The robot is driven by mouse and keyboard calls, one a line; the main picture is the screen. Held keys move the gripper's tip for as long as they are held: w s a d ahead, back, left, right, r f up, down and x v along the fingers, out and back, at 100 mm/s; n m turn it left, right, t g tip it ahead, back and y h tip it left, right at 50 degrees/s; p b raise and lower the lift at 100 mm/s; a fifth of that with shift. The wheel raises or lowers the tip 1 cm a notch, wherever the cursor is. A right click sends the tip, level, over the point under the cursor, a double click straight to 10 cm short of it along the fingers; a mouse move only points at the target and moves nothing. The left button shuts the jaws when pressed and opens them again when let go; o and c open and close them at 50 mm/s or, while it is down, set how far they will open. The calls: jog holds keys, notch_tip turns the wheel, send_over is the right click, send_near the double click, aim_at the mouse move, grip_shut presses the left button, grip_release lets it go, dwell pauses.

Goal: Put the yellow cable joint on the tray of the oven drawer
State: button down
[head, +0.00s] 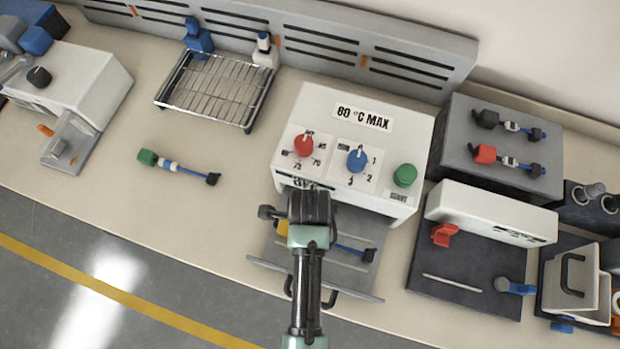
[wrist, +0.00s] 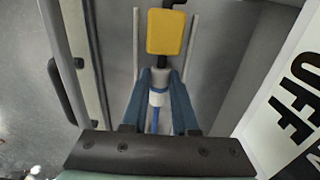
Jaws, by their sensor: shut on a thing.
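The oven (head: 350,150) is a white box marked "60 °C MAX" with red, blue and green knobs. Its drawer is pulled out, and the grey drawer tray (head: 350,284) shows in front of it. The yellow cable joint (head: 282,229) is at the tray, its blue cable running right to a dark end. In the wrist view, the yellow block of the joint (wrist: 167,32) points away from my gripper. My gripper (wrist: 157,90) is shut on the joint's pale sleeve, between blue fingers. In the head view, my arm hides part of the joint. I cannot tell whether the joint touches the tray.
A green cable joint (head: 178,167) lies on the bench at left. A wire rack (head: 215,92) stands behind it. Black and red joints (head: 486,154) rest on a grey block at right. A white machine with a red knob (head: 490,215) stands nearby.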

jog(key=shift+f, duration=0.2)
jog(key=shift+f, duration=0.2)
jog(key=c, duration=1)
grip_release()
jog(key=shift+r, duration=0.15)
